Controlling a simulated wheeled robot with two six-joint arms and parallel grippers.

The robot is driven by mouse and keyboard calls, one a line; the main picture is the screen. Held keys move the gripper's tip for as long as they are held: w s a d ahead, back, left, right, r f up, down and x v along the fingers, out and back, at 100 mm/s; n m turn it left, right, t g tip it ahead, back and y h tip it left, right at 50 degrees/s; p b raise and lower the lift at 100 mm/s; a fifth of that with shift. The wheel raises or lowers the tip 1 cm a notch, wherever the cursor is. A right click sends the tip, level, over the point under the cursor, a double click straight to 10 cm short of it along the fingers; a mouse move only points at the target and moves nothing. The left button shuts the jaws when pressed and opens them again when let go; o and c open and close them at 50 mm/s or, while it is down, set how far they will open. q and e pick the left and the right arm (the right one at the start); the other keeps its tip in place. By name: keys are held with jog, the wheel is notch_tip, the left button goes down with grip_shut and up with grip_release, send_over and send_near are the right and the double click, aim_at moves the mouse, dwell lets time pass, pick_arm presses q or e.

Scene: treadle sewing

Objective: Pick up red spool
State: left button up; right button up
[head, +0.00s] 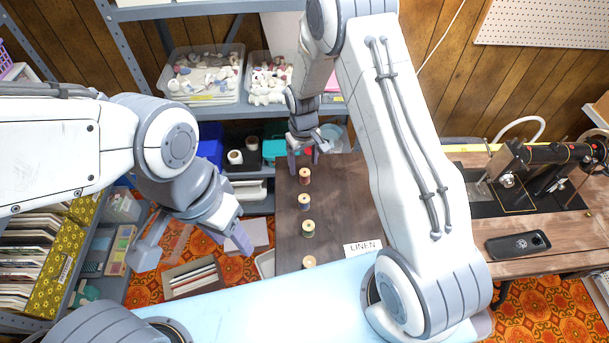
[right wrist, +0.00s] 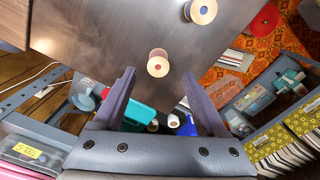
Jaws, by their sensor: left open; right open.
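The red spool (head: 305,176), a wooden spool with a reddish centre, stands upright at the far end of a row of spools on the dark brown table (head: 340,205). In the right wrist view the red spool (right wrist: 158,64) lies between and just beyond the fingertips. My right gripper (head: 305,163) is open and empty, pointing down close to it; I cannot tell the exact height. The open fingers also show in the right wrist view (right wrist: 158,76). My left gripper (head: 193,246) is open and empty, left of the table over the floor.
Several more spools follow nearer in the row; the closest is a blue-centred spool (head: 304,202). A shelf with bins (head: 202,75) stands behind.

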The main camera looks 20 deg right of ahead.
aim_at(305, 174)
jog(key=shift+d+f+p, duration=0.2)
jog(key=shift+f+p, duration=0.4)
jog(key=shift+f, duration=2.3)
grip_shut()
